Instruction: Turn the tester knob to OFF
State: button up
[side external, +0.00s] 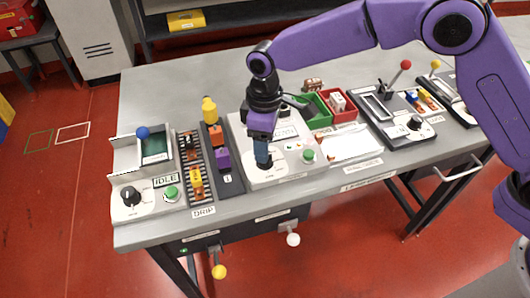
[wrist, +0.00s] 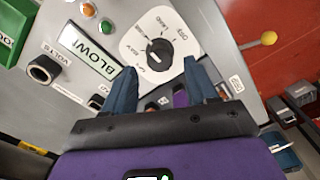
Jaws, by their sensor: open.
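The tester (side external: 285,155) is a pale grey panel in the middle of the bench. Its black knob (wrist: 158,50) sits on a white dial plate (wrist: 136,46) with printed position labels, one of which looks like LOAD. The knob's pointing direction is hard to read. My gripper (wrist: 160,68) is open, with its two blue fingers on either side and just short of the knob in the wrist view. In the side view my gripper (side external: 263,165) points down over the tester's front left corner and largely hides the knob. I cannot tell whether the fingers touch it.
A green button (side external: 308,156) is to the dial's right. Another panel with a black knob (side external: 130,196) is far left, and one with a red-ball lever (side external: 405,65) is right.

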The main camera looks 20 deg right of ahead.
jog(key=shift+f, duration=0.15)
jog(key=shift+f, duration=1.6)
jog(key=shift+c, duration=0.3)
jog(key=c, duration=0.8)
jog(key=m, duration=0.4)
jog(key=shift+m, duration=0.9)
